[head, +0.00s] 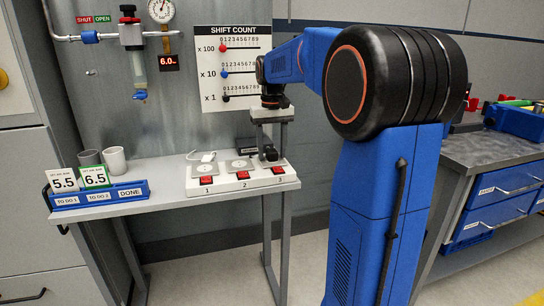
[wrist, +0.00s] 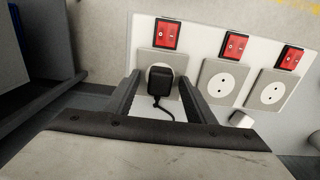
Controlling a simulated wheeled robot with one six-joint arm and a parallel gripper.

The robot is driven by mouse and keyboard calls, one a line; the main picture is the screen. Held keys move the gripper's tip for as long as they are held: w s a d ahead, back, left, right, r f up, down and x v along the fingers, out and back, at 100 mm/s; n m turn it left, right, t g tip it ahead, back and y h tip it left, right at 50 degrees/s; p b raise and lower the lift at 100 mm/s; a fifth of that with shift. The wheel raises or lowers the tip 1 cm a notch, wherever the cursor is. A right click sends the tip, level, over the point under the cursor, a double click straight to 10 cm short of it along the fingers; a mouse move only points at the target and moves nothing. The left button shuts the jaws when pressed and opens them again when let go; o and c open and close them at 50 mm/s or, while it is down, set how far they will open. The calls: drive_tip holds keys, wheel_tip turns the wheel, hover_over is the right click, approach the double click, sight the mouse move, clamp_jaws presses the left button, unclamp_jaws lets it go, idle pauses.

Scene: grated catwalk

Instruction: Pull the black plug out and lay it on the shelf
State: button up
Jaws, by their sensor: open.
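The black plug (head: 270,154) sits in the right-hand socket, number 3, of a white socket strip (head: 222,184) on the grey shelf (head: 150,172). In the wrist view the black plug (wrist: 160,79) sits in the leftmost socket, its black cord curling toward me. My gripper (head: 268,150) points down over that socket. Its open fingers (wrist: 159,82) stand on either side of the plug, with a gap visible on both sides. Sockets 1 and 2 hold no plug. Whether the plug is fully seated cannot be told.
Red switches (head: 243,175) line the strip's front. A white object with a cord (head: 208,157) lies behind the strip. Two cups (head: 115,160) and a blue card holder (head: 98,196) stand at the shelf's left. The shelf between holder and strip is bare.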

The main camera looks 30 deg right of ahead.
sight(272, 150)
clamp_jaws()
drive_tip(key=shift+r, duration=2.95)
